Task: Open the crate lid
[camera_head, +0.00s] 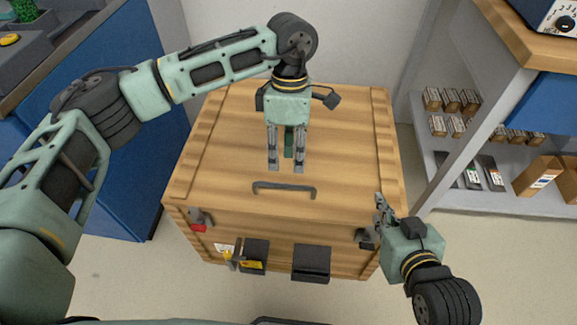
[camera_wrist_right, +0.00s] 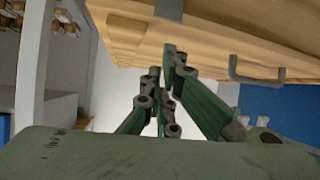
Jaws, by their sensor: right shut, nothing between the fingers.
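The wooden crate (camera_head: 340,262) stands in the middle of the head view, its lid (camera_head: 345,140) lying closed on top. A dark handle (camera_head: 284,189) is near the lid's front edge; it also shows in the right wrist view (camera_wrist_right: 257,77). A left latch (camera_head: 200,216) with a red part and a right latch (camera_head: 366,238) sit at the front corners. My left gripper (camera_head: 286,168) is open above the lid, just behind the handle, with nothing held. My right gripper (camera_head: 380,205) is shut and empty beside the crate's front right corner, near the right latch.
Two dark bins (camera_head: 311,263) are on the crate's front, the left one near yellow tools (camera_head: 249,265). A shelf unit (camera_head: 470,165) with small boxes stands on the right. A blue cabinet (camera_head: 120,150) stands close on the left. Floor in front is clear.

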